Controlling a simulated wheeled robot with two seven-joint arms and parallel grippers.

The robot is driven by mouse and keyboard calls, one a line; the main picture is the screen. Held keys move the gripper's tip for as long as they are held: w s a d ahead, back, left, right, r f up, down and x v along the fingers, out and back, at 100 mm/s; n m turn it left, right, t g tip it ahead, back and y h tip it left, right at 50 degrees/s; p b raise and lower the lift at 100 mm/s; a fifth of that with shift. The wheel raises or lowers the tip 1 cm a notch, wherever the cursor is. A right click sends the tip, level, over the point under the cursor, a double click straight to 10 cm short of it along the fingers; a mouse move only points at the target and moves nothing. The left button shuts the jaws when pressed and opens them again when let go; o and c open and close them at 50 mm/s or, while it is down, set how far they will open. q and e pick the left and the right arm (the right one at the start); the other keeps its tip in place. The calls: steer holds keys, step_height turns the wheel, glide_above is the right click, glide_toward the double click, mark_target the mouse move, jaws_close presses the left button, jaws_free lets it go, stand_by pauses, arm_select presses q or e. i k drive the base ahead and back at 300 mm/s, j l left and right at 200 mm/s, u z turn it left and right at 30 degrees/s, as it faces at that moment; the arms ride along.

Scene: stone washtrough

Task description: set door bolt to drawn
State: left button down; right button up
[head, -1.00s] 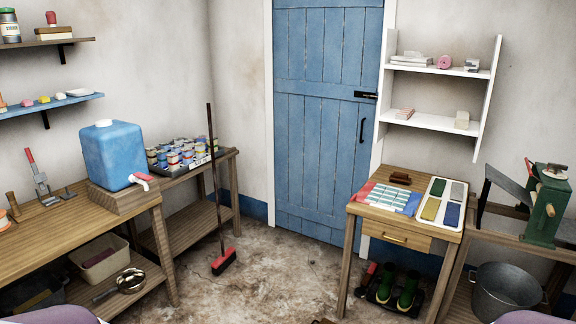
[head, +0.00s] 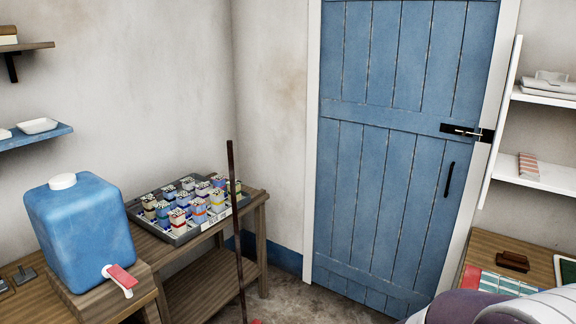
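The door bolt (head: 462,131) is a small metal rod on a black plate, near the right edge of the blue plank door (head: 385,165). The black plate reaches across to the white door frame. The bolt is too small to tell for certain how far its rod extends. The door is closed, with a black vertical pull handle (head: 449,180) below the bolt. Neither gripper shows in the head view. A white and purple rounded part of mine is at the bottom right.
A wooden table (head: 500,246) and white shelves (head: 545,182) stand right of the door. A broom handle (head: 236,230) leans by the left bench, which holds a tray of small tins (head: 183,240) and a blue water container (head: 78,232). Floor before the door looks clear.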

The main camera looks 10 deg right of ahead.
mark_target(464, 132)
steer(key=i+z, duration=0.35)
steer(key=i, duration=0.2)
steer(key=i+j+z, duration=0.1)
steer(key=i+z, duration=0.25)
steer(key=i, duration=0.2)
steer(key=i+j+z, duration=0.35)
steer(key=i, duration=0.2)
steer(key=i+j+z, duration=0.35)
steer(key=i, duration=0.15)
steer(key=i+j+z, duration=0.15)
steer(key=z, duration=0.3)
steer(key=i+j+z, duration=0.3)
steer(key=z, duration=0.15)
steer(key=i+j+z, duration=0.25)
steer(key=z, duration=0.25)
steer(key=i+j+z, duration=0.1)
steer(key=j+z, duration=0.8)
steer(key=i+j+z, duration=0.1)
steer(key=j+z, duration=0.4)
steer(key=j, duration=0.3)
